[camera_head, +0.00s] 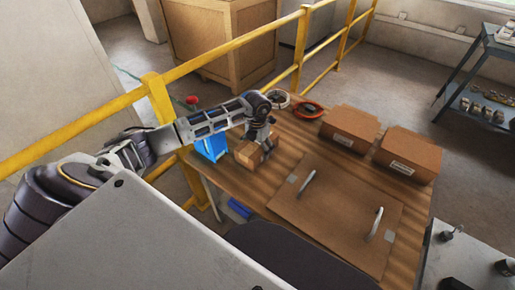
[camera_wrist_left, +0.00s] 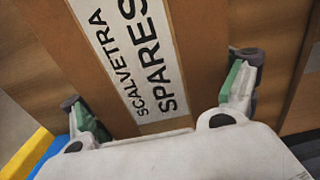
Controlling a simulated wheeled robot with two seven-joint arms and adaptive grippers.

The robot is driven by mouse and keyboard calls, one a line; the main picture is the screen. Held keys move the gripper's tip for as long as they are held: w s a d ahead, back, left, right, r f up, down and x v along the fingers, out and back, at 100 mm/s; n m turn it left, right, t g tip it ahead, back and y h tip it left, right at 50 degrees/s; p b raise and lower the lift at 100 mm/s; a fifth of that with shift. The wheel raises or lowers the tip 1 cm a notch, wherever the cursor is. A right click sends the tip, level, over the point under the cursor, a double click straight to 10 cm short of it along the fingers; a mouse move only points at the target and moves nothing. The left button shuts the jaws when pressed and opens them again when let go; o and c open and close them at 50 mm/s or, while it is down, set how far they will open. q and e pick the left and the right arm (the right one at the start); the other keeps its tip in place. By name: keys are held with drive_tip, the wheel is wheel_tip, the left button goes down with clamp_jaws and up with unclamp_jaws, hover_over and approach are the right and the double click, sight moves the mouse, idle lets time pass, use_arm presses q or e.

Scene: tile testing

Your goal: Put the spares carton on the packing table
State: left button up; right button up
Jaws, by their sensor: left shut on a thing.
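The spares carton (camera_head: 249,155) is a small brown box at the left end of the wooden table (camera_head: 285,130) in the head view. In the left wrist view the carton (camera_wrist_left: 75,45) fills the middle, with a white label reading "SCALVETRA SPARES". My left gripper (camera_head: 262,141) comes down from above and is shut on the carton. Its two fingers, with green pads, lie on opposite sides of the carton in the left wrist view (camera_wrist_left: 165,98). I cannot tell whether the carton's underside touches the tabletop. My right gripper is not in view.
Two brown cartons (camera_head: 349,129) (camera_head: 408,155) stand at the table's far right. A flat brown panel with two handles (camera_head: 335,215) covers the front. A blue container (camera_head: 211,147) is left of the carton. A yellow railing (camera_head: 230,48) runs behind.

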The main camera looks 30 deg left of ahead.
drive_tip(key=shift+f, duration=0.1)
use_arm(q)
drive_tip(key=o, duration=1.2)
drive_tip(key=shift+c, duration=0.2)
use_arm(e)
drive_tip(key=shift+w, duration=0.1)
use_arm(q)
wheel_tip(320, 180, up, 11)
drive_tip(key=shift+f+p, duration=0.1)
drive_tip(key=shift+p, duration=0.2)
drive_tip(key=shift+r, duration=0.65)
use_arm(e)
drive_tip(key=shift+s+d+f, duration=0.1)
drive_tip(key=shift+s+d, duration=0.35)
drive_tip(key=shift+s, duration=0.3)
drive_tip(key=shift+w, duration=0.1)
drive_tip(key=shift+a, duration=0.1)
